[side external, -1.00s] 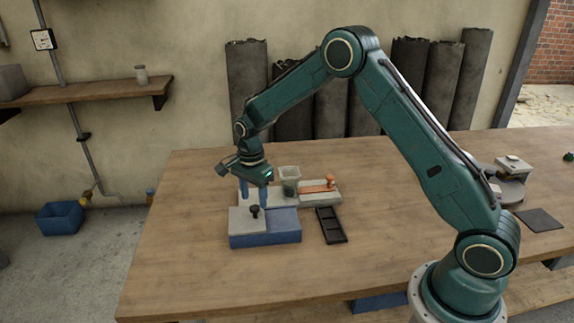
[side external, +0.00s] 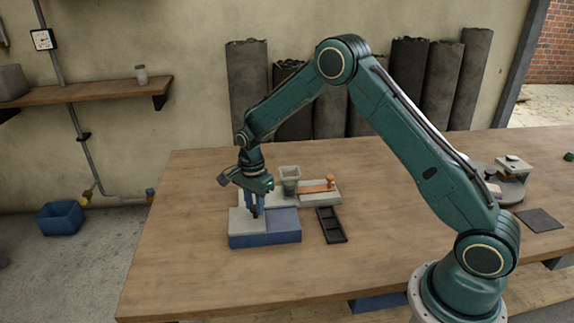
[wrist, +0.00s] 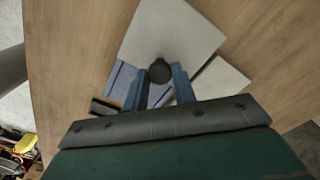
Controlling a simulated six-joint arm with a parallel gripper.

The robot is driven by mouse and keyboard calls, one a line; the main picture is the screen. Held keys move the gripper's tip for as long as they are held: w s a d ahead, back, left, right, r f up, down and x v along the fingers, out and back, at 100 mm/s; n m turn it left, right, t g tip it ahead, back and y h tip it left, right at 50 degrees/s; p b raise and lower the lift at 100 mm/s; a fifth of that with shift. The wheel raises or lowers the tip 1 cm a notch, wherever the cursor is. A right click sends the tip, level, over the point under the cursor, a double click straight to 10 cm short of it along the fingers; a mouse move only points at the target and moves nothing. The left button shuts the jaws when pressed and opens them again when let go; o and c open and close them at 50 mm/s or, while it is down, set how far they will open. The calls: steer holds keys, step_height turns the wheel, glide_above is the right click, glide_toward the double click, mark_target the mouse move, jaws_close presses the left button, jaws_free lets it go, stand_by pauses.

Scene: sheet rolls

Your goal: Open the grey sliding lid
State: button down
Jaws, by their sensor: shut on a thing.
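The grey sliding lid (side external: 239,226) lies flat on the left part of a blue box (side external: 265,240). The box's right part shows a blue top. The lid also shows in the wrist view (wrist: 172,27), with a dark round knob (wrist: 160,70) at its near edge. My gripper (side external: 254,211) points down at the box. Its two blue fingers are shut on the knob, one on each side. In the side view the fingers mostly hide the knob.
Behind the box stand a grey cup (side external: 289,178) and a grey block with an orange handle (side external: 322,187). A dark compartment tray (side external: 331,225) lies to the right of the box. The table (side external: 190,270) is clear in front and to the left.

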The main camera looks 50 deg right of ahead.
steer(key=s+d, duration=0.7)
stand_by(0.3)
steer(key=c, duration=1.1)
jaws_free()
step_height(320, 180, up, 14)
steer(key=shift+f, duration=0.1)
